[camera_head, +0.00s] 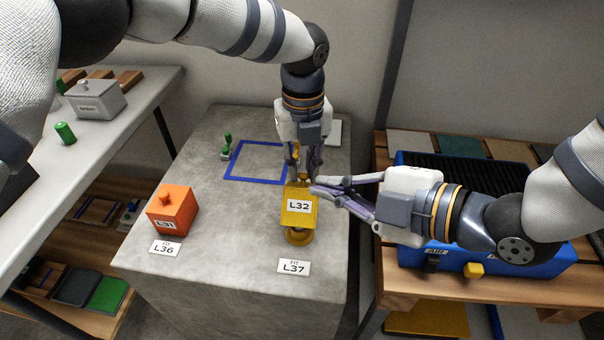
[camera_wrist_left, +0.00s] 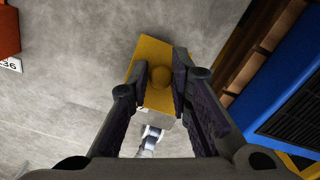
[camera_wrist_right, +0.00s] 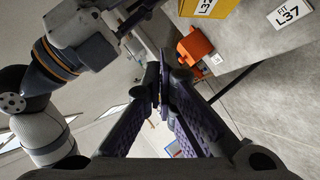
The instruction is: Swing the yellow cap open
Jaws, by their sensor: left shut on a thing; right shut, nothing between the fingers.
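The yellow cap (camera_head: 299,221), labelled L32, is above a round yellow base (camera_head: 298,238) on the grey stone block, behind the FIT L37 tag (camera_head: 293,267). My left gripper (camera_head: 304,168) comes down from above at the cap's far end. My right gripper (camera_head: 322,189) is shut and empty beside the cap's right side. The cap's edge also shows in the right wrist view (camera_wrist_right: 207,7).
An orange box (camera_head: 174,210) labelled L31 stands to the left, by the FIT L36 tag (camera_head: 165,248). A blue case (camera_head: 520,255) stands on the right-hand wooden bench, under my right arm.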

